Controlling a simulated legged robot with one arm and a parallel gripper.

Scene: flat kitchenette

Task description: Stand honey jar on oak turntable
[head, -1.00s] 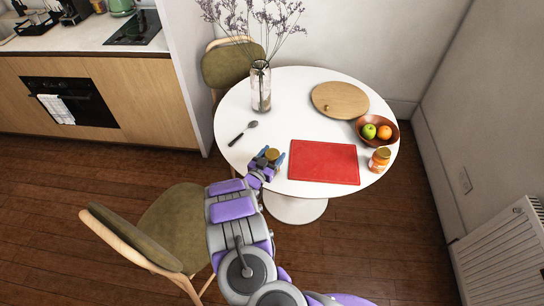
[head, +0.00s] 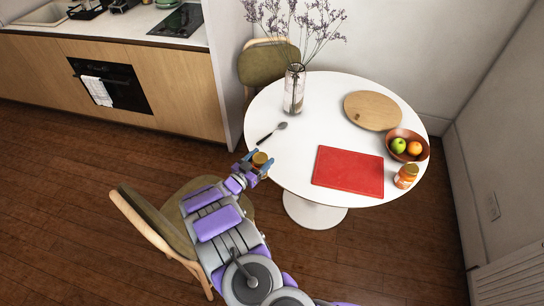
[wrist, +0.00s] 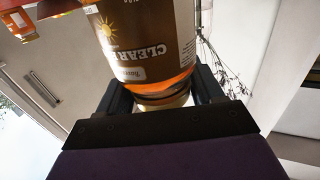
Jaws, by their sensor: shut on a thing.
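My gripper (head: 257,163) is shut on a jar with a gold lid (head: 260,157), at the table's left front edge in the head view. In the wrist view the held jar (wrist: 146,45) has amber contents and a brown label with a sun and the upside-down letters "CLEAR"; I take it as the honey jar. The fingers flank it near the end closest to the camera. The oak turntable (head: 372,111) is a round, flat wooden disc at the back right of the white table (head: 330,100). Its top looks bare apart from a small dark mark, and it is well apart from my gripper.
A red board (head: 348,172) lies at the front. A fruit bowl (head: 424,150) and a second gold-lidded jar (head: 405,177) stand at right. A vase of tall stems (head: 294,92) stands at back left, near a spoon (head: 271,133). A chair (head: 150,220) is beside my arm.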

